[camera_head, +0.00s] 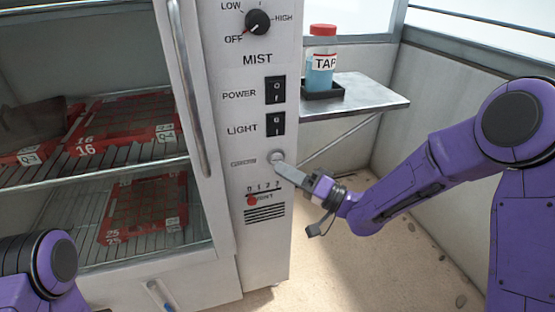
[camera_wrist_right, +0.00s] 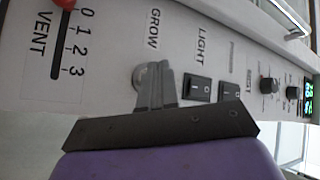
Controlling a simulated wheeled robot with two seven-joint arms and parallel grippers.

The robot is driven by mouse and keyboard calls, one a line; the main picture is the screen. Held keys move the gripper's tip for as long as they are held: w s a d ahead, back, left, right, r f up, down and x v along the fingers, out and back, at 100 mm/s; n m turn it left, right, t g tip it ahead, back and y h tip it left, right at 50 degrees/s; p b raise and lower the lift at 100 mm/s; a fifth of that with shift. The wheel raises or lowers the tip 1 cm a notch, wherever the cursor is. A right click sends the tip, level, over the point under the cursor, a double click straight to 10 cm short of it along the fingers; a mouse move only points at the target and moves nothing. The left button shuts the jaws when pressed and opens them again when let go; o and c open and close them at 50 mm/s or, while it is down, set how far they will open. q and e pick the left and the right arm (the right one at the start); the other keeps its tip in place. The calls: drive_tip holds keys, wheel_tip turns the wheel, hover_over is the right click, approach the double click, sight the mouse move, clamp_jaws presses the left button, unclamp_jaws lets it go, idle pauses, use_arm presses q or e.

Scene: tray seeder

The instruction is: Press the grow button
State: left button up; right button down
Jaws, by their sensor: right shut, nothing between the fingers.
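The grow button (camera_head: 277,156) is a small round pale button on the cabinet's white control panel, below the LIGHT switch. My right gripper (camera_head: 280,168) is shut and empty, with its fingertips right at the button's lower edge in the head view. In the right wrist view the round button (camera_wrist_right: 140,76) shows beside the shut fingertips (camera_wrist_right: 158,78), under the GROW label (camera_wrist_right: 153,30). I cannot tell whether the fingertips touch it or whether it is pushed in. My left gripper is out of view; only part of the left arm shows at bottom left.
Above are the LIGHT switch (camera_head: 275,124), POWER switch (camera_head: 275,90) and MIST knob (camera_head: 257,21). The red vent slider (camera_head: 253,201) is below. Red trays (camera_head: 125,127) sit on racks behind the glass door. A side shelf (camera_head: 377,96) holds a TAP bottle (camera_head: 321,60).

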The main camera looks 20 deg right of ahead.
drive_tip(key=shift+w, duration=0.45)
drive_tip(key=shift+w, duration=0.5)
idle(0.7)
drive_tip(key=shift+s, duration=0.1)
drive_tip(key=shift+s+p, duration=0.35)
drive_tip(key=shift+s, duration=0.5)
drive_tip(key=s, duration=0.5)
drive_tip(key=shift+p, duration=0.3)
drive_tip(key=shift+d, duration=0.1)
